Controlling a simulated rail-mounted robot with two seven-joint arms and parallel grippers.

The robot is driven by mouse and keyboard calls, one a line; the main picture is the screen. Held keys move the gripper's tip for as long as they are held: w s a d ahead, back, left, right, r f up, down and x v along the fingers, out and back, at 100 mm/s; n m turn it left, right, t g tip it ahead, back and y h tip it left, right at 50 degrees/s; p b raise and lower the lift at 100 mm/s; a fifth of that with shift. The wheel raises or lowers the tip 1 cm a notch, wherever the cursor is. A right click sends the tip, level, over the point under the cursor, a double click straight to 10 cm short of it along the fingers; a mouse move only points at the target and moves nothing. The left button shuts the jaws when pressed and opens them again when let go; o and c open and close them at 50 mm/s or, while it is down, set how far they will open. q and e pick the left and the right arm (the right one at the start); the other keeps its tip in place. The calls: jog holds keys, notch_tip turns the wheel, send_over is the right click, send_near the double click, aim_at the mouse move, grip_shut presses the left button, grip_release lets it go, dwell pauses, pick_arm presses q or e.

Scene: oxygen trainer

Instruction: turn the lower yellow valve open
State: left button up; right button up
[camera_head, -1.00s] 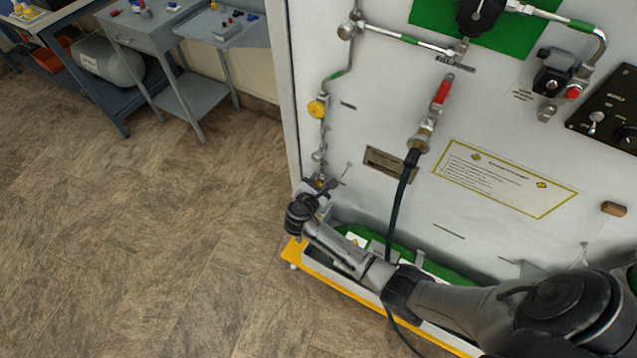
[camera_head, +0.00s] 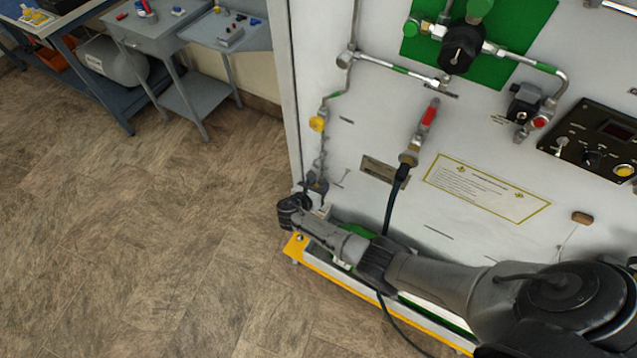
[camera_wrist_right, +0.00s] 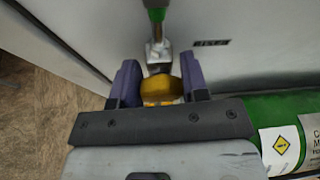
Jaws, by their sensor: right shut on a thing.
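The lower yellow valve (camera_wrist_right: 159,90) is in the right wrist view, a rounded yellow knob below a silver fitting on a pipe. My right gripper (camera_wrist_right: 160,84) has one purple-grey finger on each side of the knob and is shut on it. In the head view my right gripper (camera_head: 316,189) is at the lower left corner of the white panel (camera_head: 380,130), and the lower valve is hidden there. Another yellow valve (camera_head: 317,124) sits higher on the same pipe. My left gripper is not in view.
A green cylinder (camera_wrist_right: 277,108) lies close to the right of my right gripper. A yellow-edged base (camera_head: 330,281) runs below the panel. A black hose (camera_head: 392,205) hangs down past my right arm. Open floor (camera_head: 150,240) lies to the left.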

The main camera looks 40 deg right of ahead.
jog(key=shift+n+g, duration=0.4)
jog(key=shift+n, duration=0.1)
jog(key=o, duration=0.9)
jog(key=shift+o, duration=0.2)
jog(key=p+v, duration=0.4)
jog(key=v, duration=1)
jog(key=shift+f, duration=0.2)
